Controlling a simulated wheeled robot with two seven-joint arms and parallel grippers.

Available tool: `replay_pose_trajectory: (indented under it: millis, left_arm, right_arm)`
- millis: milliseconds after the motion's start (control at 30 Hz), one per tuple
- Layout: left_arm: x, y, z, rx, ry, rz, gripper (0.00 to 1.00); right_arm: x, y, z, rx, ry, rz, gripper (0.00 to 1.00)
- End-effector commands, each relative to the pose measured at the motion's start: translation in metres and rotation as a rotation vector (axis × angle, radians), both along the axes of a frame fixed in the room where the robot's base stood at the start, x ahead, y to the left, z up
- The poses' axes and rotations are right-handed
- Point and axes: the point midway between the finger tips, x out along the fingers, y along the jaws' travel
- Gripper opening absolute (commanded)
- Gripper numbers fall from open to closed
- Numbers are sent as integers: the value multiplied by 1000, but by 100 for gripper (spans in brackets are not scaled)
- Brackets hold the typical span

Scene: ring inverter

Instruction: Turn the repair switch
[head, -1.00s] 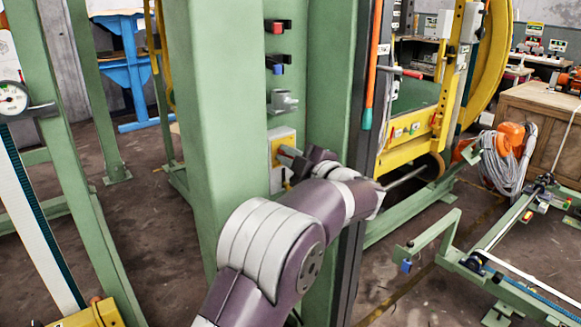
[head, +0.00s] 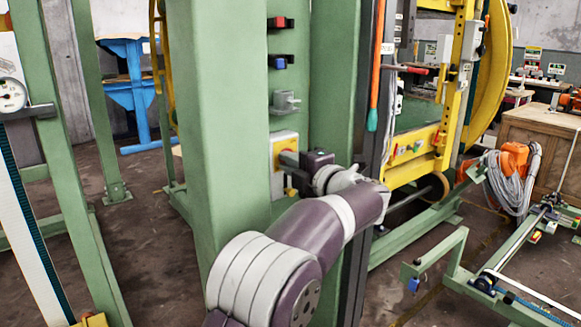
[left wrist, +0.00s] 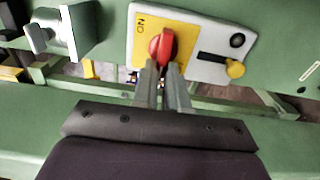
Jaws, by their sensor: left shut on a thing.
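The repair switch is a red rotary knob (left wrist: 161,46) on a yellow plate of a pale switch box (left wrist: 197,52), marked "ON" at its left in the left wrist view. In the head view the switch box (head: 277,183) is on the green column, and its knob is hidden. My left gripper (left wrist: 163,66) is shut on the red knob, with one finger at each side of it. In the head view my left gripper (head: 292,158) reaches the box from the right. My right gripper is not in view.
On the green column (head: 225,120), a grey fitting (head: 286,102), a blue button (head: 279,62) and a red button (head: 279,22) sit above the switch box. A yellow lever knob (left wrist: 236,70) is beside the red knob. An orange-handled tool (head: 376,60) hangs at the right.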

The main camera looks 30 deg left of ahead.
Motion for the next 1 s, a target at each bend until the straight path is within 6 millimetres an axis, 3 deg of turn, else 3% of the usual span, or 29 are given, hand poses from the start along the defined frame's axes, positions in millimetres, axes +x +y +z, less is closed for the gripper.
replay_pose_trajectory:
  millis: [367,400,467,500,800,1000]
  left_arm:
    - [0,0,-2,-5,-2,0,0]
    - [0,0,-2,-5,-1,0,16]
    - [0,0,-2,-5,-2,0,35]
    - [0,0,-2,-5,-2,0,38]
    - [-1,-4,0,-4,-4,-1,38]
    - [-17,-44,1,-3,-3,-6,38]
  right_arm:
    - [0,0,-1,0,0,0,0]
    - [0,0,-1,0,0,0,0]
    - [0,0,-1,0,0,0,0]
    - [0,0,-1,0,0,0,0]
    - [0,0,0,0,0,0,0]
    - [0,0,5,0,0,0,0]
